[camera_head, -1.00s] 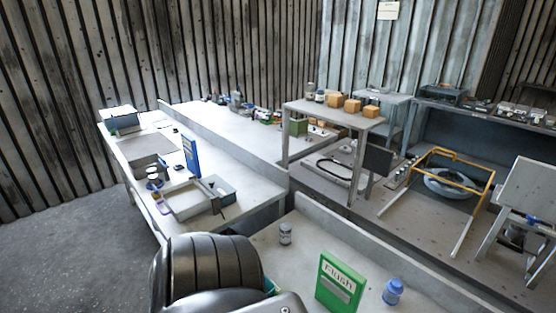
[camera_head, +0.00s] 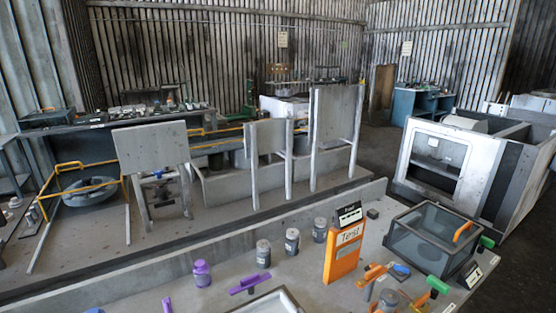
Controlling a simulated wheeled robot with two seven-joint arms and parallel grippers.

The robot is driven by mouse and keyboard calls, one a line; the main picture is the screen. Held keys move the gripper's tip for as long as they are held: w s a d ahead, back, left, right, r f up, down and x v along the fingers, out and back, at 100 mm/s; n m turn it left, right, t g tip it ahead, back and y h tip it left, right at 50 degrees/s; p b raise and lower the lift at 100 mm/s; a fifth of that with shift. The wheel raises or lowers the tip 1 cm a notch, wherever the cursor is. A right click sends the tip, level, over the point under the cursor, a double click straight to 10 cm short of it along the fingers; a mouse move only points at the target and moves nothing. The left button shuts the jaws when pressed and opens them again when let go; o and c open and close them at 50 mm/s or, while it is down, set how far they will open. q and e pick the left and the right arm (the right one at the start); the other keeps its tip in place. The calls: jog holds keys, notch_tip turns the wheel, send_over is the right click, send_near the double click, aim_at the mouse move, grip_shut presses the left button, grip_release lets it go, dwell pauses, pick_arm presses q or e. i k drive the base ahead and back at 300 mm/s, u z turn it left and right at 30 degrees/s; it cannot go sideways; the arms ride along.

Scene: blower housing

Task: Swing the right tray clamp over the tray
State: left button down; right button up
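A light grey rimmed tray (camera_head: 270,302) shows only its back part at the bottom edge of the head view. A purple bar-shaped piece (camera_head: 250,284) lies just behind the tray's back rim; it looks like a clamp, but I cannot tell if it is the right one. Another purple piece (camera_head: 166,305) is cut by the bottom edge, left of the tray. An orange-handled piece (camera_head: 372,275) stands on the bench to the right of the tray. Neither of my grippers is in view.
On the bench stand an orange "Test" stand (camera_head: 344,250), several grey jars (camera_head: 292,241), a purple bottle (camera_head: 202,273) and a dark glass-topped box (camera_head: 435,241). Green-handled pieces (camera_head: 437,285) sit near the right edge. A low wall (camera_head: 150,284) runs behind.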

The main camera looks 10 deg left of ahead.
aim_at(248, 283)
jog(key=u, duration=0.05)
jog(key=k, duration=1.2)
jog(key=z, duration=0.6)
jog(key=i, duration=0.6)
jog(key=u, duration=0.05)
